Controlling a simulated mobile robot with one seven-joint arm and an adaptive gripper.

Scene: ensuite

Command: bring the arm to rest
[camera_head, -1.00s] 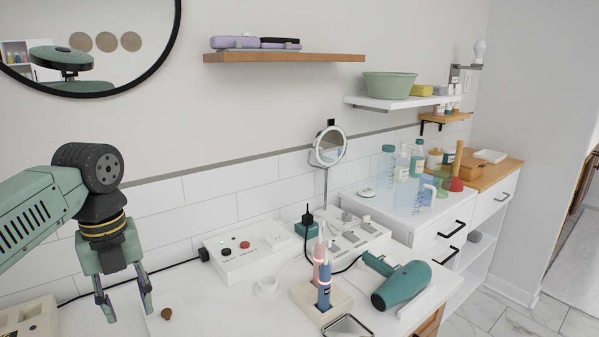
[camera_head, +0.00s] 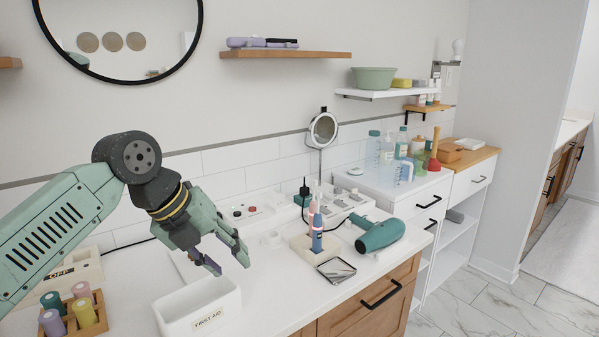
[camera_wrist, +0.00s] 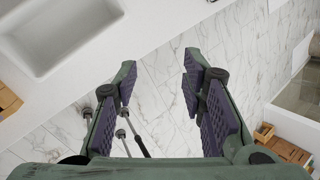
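My gripper (camera_head: 230,262) is in the left half of the head view, at the end of my green arm, above the counter and near the white FIRST AID bin (camera_head: 197,309). In the wrist view my gripper (camera_wrist: 160,100) shows its two fingers with purple pads spread wide apart. Nothing is held between them. Beyond the fingers the wrist view shows marble floor (camera_wrist: 150,65) and metal rods with round ends (camera_wrist: 121,133), partly hidden by the left finger.
A wooden holder with several coloured rolls (camera_head: 87,316) stands front left. A toothbrush stand (camera_head: 302,250), a small dark-topped tray (camera_head: 336,271) and a green hair dryer (camera_head: 381,234) lie right of my gripper. A wooden shelf (camera_head: 285,55) is on the wall above.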

